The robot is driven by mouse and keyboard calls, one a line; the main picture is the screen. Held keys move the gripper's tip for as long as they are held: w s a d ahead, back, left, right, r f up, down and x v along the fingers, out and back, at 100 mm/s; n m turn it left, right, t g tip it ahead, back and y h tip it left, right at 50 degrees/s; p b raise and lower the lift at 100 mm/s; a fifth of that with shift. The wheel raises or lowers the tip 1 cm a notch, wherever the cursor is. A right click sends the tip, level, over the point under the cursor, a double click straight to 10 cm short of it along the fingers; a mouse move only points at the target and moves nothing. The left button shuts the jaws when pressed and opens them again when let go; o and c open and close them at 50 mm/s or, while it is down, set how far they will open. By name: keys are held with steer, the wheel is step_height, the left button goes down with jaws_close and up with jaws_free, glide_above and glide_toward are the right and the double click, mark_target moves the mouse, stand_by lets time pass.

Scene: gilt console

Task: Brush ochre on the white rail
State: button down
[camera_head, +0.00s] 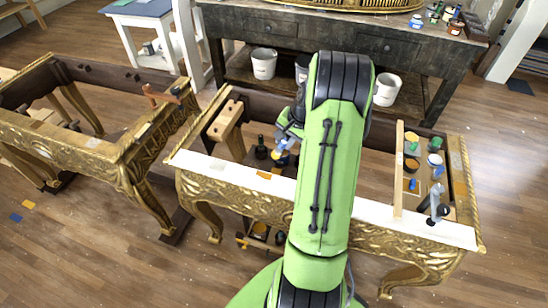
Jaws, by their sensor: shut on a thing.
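The white rail (400,217) runs along the front top edge of the gilt console (255,207). A small ochre patch (264,175) shows on its left part. My gripper (287,132) is left of my green arm, above the console's open frame behind the rail. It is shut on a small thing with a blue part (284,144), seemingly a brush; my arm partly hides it. Yellow colour shows just below it, and I cannot tell whether it is on the bristles or in a jar. An open ochre pot (411,164) stands in the right compartment. My arm covers the rail's middle.
Green-rimmed pots (435,143) share the right compartment, with a grey upright tool (435,200) near the rail. A dark bottle (261,148) and wooden block (226,122) are at left. Another gilt console (95,145) stands left; a dark workbench (300,30) is behind.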

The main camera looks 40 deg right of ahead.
steer(key=s+a+p, duration=0.1)
steer(key=s+a, duration=0.1)
steer(key=a, duration=0.3)
steer(key=shift+s+a+h+p, duration=0.3)
steer(key=shift+s+a+p, duration=0.05)
steer(key=shift+s+a, duration=0.05)
steer(key=shift+r, duration=0.15)
stand_by(0.5)
